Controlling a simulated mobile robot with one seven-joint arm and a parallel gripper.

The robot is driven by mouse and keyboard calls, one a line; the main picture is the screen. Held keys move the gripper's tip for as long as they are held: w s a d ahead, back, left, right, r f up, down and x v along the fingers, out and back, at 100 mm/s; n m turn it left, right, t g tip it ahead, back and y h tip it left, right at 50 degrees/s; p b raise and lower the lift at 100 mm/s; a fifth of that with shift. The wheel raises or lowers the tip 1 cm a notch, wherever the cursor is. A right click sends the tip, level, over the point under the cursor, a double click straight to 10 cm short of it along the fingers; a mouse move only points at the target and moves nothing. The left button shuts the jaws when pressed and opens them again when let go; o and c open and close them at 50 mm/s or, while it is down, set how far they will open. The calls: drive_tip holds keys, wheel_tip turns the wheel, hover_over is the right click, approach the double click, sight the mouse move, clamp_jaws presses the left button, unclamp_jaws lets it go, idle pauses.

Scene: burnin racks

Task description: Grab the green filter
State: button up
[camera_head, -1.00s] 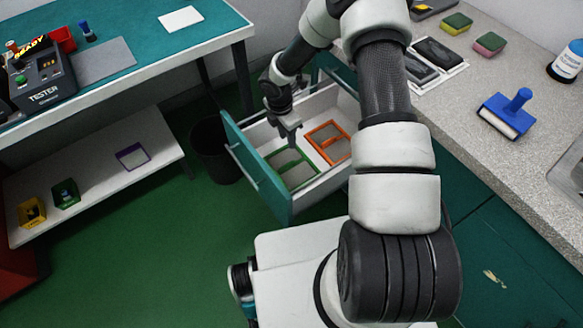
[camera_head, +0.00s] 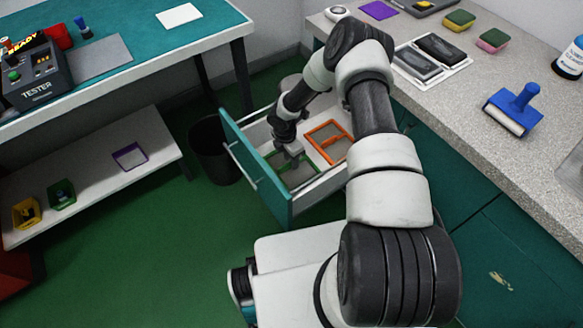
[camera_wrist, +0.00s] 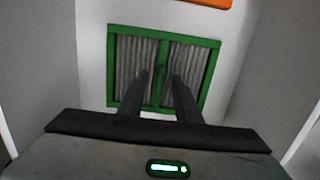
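The green filter (camera_head: 297,184) lies in the open drawer, partly hidden by my gripper in the head view. In the wrist view the green filter (camera_wrist: 208,75) shows a green frame, grey pleats and a green bar down its middle. My gripper (camera_wrist: 160,82) points down at it. Its two fingers are apart, one on each side of the middle bar, with gaps visible between bar and fingers. My gripper (camera_head: 293,157) is low in the drawer in the head view. Whether the fingertips touch the filter cannot be told.
An orange-framed filter (camera_head: 341,151) lies beside the green one. The drawer (camera_head: 283,208) has walls close around both. A black bin (camera_head: 212,165) stands left of the drawer. The counter (camera_head: 445,110) is at the right, and a low shelf (camera_head: 95,190) at the left holds a purple frame (camera_head: 130,156).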

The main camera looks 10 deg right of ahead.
drive_tip(key=shift+f, duration=0.25)
clamp_jaws()
drive_tip(key=shift+r, duration=0.1)
